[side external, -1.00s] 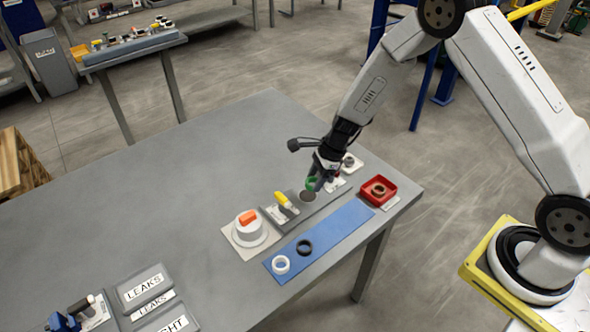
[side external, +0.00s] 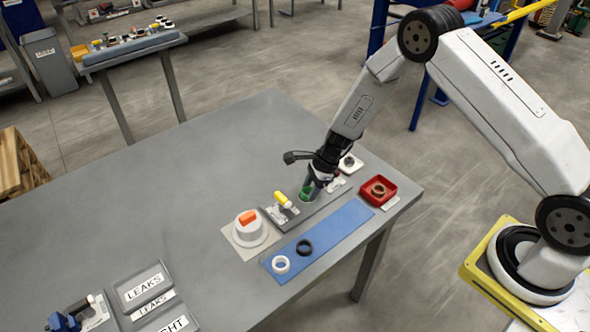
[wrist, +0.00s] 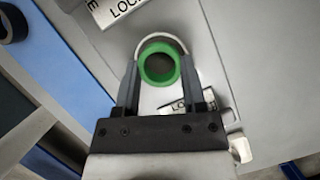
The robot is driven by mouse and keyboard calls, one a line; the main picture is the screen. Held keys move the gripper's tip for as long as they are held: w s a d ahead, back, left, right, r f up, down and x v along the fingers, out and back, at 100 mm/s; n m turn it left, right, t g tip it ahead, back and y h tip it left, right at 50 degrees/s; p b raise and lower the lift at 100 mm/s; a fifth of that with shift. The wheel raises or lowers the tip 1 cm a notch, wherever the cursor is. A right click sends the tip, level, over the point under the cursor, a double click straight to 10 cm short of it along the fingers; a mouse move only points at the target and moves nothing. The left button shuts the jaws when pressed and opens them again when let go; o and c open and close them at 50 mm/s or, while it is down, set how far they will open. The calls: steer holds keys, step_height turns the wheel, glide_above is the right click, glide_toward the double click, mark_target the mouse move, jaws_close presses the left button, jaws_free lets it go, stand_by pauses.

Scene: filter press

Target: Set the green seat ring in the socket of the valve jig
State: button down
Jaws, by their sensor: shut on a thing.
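The green seat ring (wrist: 159,62) sits between the two fingers of my gripper (wrist: 159,70) in the wrist view. My gripper is shut on it. In the side view the green ring (side external: 306,192) shows just below my gripper (side external: 311,187), at the socket of the grey valve jig (side external: 312,209). In the wrist view a pale rim of the socket (wrist: 161,37) curves past the ring's far side, and the ring looks nearly centred over it. I cannot tell whether the ring is inside the socket or just above it.
A clamp with a yellow handle (side external: 283,200) stands left of the socket. A blue mat (side external: 335,229) in front carries a white ring (side external: 280,264) and a black ring (side external: 304,247). A red tray (side external: 376,191) holding a brown ring is at the right. A white round fixture (side external: 249,229) stands farther left.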

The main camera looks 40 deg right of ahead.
steer(key=shift+f, duration=0.15)
steer(key=shift+c, duration=0.8)
jaws_free()
steer(key=shift+r, duration=0.2)
steer(key=v, duration=1.2)
steer(key=shift+s, duration=0.1)
